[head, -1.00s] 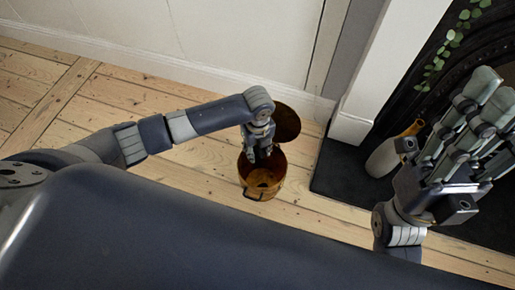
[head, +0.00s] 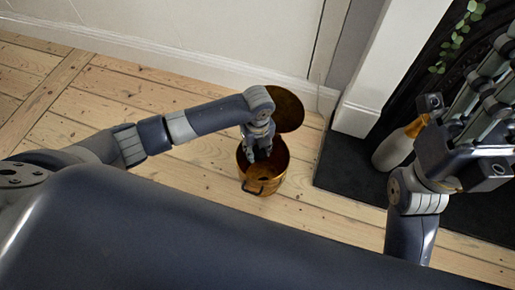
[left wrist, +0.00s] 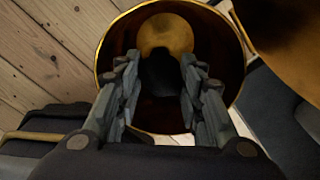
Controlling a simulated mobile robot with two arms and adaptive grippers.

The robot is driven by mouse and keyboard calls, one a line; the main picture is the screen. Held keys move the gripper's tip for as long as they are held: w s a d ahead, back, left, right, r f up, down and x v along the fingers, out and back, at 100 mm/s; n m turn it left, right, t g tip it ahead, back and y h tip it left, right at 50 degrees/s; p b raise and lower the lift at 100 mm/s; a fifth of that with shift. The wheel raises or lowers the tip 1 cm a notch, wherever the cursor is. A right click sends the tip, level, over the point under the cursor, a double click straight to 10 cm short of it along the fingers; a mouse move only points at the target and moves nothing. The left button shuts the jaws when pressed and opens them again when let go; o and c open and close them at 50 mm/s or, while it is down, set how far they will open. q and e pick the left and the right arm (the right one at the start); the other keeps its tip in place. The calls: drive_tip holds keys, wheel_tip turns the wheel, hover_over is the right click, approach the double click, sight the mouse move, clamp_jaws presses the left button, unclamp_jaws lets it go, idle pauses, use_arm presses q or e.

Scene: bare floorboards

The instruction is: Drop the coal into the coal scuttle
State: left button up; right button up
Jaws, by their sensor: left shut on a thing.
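The coal scuttle (head: 272,184) is a round copper-brown bucket on the floorboards, with its round lid (head: 288,108) open at the back. In the left wrist view its brassy rim (left wrist: 103,55) circles the fingers. My left gripper (head: 258,156) points down into the scuttle's mouth. In the left wrist view my left gripper (left wrist: 160,80) is shut on the dark coal (left wrist: 160,70), which sits between the fingertips over the scuttle's inside. The coal cannot be made out in the head view. My right gripper (head: 497,75) is raised at the right edge, partly cut off, with its fingers apart.
A pale vase (head: 393,151) with an orange-brown neck stands on the dark hearth (head: 345,170) right of the scuttle. A white skirting board (head: 170,65) runs along the wall behind. The floorboards left of the scuttle are clear.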

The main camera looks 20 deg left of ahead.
sight(257, 149)
use_arm(q)
drive_tip(key=o, duration=1.3)
drive_tip(key=shift+r, duration=0.1)
wheel_tip(257, 149, up, 12)
drive_tip(key=shift+f, duration=0.1)
